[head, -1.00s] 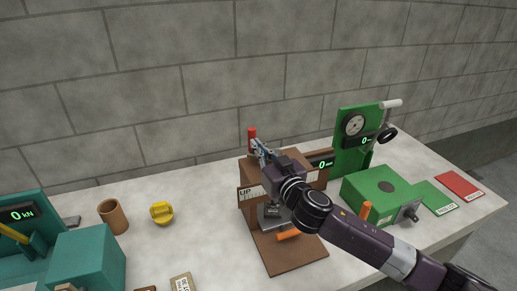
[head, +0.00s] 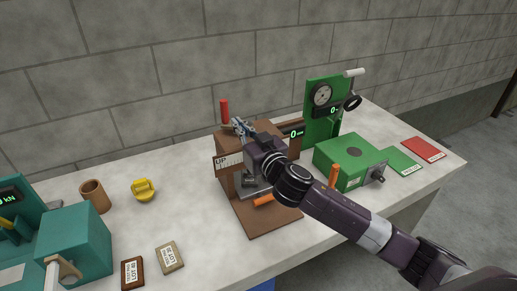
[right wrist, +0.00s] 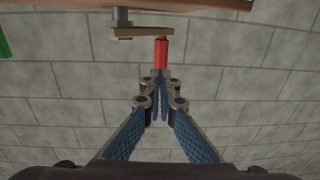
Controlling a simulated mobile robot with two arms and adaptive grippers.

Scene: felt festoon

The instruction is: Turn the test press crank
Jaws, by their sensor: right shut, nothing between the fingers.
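The brown test press (head: 272,222) stands mid-bench with an "UP" sign (head: 229,161) and a small green-lit display. Its crank has an upright red handle (head: 225,111); in the right wrist view the red handle (right wrist: 161,56) joins a tan crank arm (right wrist: 155,33) on a grey shaft end (right wrist: 122,24). My right gripper (head: 238,124) is shut and empty right beside the handle's lower end. In the wrist view its closed fingertips (right wrist: 159,75) point at the handle; I cannot tell whether they touch. My left gripper is out of view.
A green press (head: 322,118) and green box (head: 350,160) stand right of the brown press. The block wall (head: 140,80) rises behind.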

